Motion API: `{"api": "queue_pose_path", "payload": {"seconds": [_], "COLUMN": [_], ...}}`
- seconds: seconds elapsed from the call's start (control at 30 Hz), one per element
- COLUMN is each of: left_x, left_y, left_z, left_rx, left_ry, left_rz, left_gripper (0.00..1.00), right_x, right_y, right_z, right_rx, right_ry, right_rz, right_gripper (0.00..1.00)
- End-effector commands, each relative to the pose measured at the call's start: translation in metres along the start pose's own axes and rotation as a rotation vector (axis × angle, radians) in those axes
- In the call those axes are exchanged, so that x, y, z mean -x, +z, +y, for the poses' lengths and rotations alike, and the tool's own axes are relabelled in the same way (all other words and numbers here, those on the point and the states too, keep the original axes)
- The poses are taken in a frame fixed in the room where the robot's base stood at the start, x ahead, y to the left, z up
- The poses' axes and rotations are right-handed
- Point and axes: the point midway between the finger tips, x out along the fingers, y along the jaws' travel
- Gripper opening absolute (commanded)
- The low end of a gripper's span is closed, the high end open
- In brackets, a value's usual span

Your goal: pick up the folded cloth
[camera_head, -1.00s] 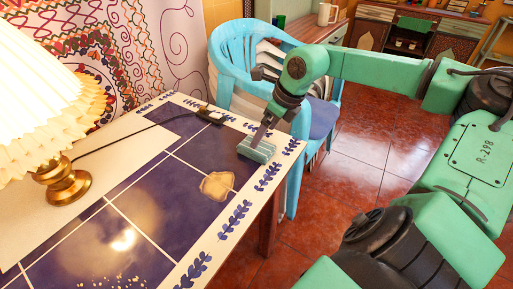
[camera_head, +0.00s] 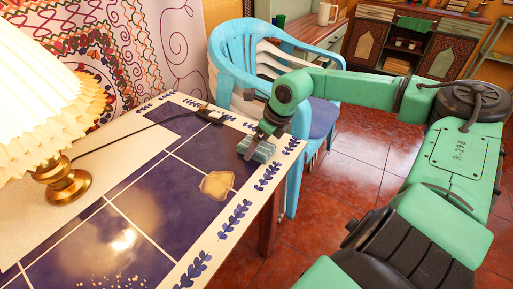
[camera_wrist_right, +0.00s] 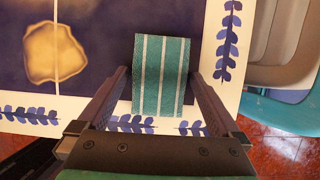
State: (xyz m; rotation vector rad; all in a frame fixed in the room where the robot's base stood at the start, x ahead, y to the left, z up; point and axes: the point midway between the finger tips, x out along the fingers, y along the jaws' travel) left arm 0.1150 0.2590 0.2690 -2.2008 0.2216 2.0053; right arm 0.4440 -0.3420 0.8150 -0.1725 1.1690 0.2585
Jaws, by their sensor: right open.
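The folded cloth (camera_head: 260,151) is teal with pale stripes. It lies flat on the table near its far right edge. In the right wrist view the cloth (camera_wrist_right: 161,75) extends up from between the fingers, its near end between them. My right gripper (camera_head: 252,147) is over the cloth and partly covers it in the head view. In the wrist view my right gripper (camera_wrist_right: 160,75) is open, with one finger on each side of the cloth and small gaps beside it. My left gripper is not in view.
The table (camera_head: 228,219) has a white border with blue leaves. A lamp (camera_head: 66,182) stands at left, its cord running to a black block (camera_head: 209,115) near the cloth. Blue stacked chairs (camera_head: 296,187) stand just beyond the table edge. A tan stain (camera_head: 217,185) marks the tabletop.

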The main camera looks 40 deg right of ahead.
Motion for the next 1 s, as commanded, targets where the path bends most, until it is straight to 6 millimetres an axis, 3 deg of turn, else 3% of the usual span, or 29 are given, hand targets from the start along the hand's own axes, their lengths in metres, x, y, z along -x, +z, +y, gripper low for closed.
{"api": "queue_pose_path", "payload": {"seconds": [0.47, 0.67, 1.0], "left_x": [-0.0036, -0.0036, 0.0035], "left_y": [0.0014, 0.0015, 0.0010], "left_z": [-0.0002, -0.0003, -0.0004], "left_rx": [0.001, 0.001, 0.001], "left_ry": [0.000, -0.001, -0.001], "left_rz": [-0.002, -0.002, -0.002], "left_gripper": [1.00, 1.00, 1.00], "right_x": [-0.0022, -0.0022, 0.0033], "right_y": [-0.0010, -0.0010, 0.0014], "right_z": [0.0001, 0.0000, 0.0000], "right_rx": [0.000, 0.000, 0.000], "right_ry": [0.000, 0.000, 0.000], "right_rz": [0.000, 0.000, 0.000], "right_gripper": [1.00, 0.27, 0.25]}}
